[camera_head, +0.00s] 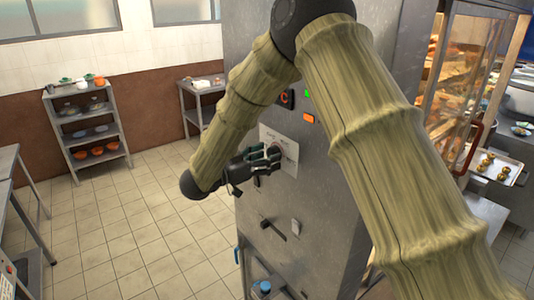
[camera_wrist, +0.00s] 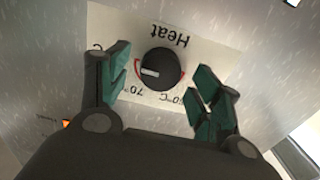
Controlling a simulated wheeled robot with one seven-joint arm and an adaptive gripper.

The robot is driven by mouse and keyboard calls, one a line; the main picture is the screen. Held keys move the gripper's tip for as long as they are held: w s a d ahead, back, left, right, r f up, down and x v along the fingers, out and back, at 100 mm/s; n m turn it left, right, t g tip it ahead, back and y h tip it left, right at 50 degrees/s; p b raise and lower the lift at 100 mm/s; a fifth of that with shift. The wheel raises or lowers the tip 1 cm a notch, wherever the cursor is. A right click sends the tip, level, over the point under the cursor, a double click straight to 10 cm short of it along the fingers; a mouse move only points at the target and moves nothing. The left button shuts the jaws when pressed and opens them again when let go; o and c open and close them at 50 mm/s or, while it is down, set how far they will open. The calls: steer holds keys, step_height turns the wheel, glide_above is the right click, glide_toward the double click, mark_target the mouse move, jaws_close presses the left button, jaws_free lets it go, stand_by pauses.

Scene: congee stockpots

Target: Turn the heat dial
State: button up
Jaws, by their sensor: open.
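The heat dial (camera_wrist: 160,69) is a round black knob with a white pointer line, on a pale plate (camera_wrist: 210,50) marked "Heat" with temperature figures. The lettering appears upside down in the wrist view. My gripper (camera_wrist: 163,90) is open, with one green-padded finger on each side of the dial and a visible gap to it on both sides. In the head view my gripper (camera_head: 274,155) is at the plate (camera_head: 287,145) on the front of the steel cabinet (camera_head: 310,190). The dial is mostly hidden behind the fingers there.
Above the plate are a red display (camera_head: 286,98) and an orange button (camera_head: 309,118). A dark handle (camera_head: 272,229) is lower on the cabinet. A bowl shelf (camera_head: 88,125) stands at left and a glass food case (camera_head: 465,75) at right. The tiled floor at left is clear.

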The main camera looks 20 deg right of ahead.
steer(key=shift+w+d, duration=0.15)
steer(key=shift+d, duration=0.25)
steer(key=c, duration=1.1)
steer(key=shift+n+p, duration=0.3)
steer(key=shift+p, duration=0.05)
steer(key=n+p, duration=0.3)
steer(key=n, duration=0.1)
steer(key=shift+r+p, duration=0.15)
steer(key=shift+p, duration=0.2)
steer(key=n+p, duration=0.2)
steer(key=n, duration=0.2)
steer(key=shift+n+p, duration=1.1)
steer(key=shift+n, duration=0.4)
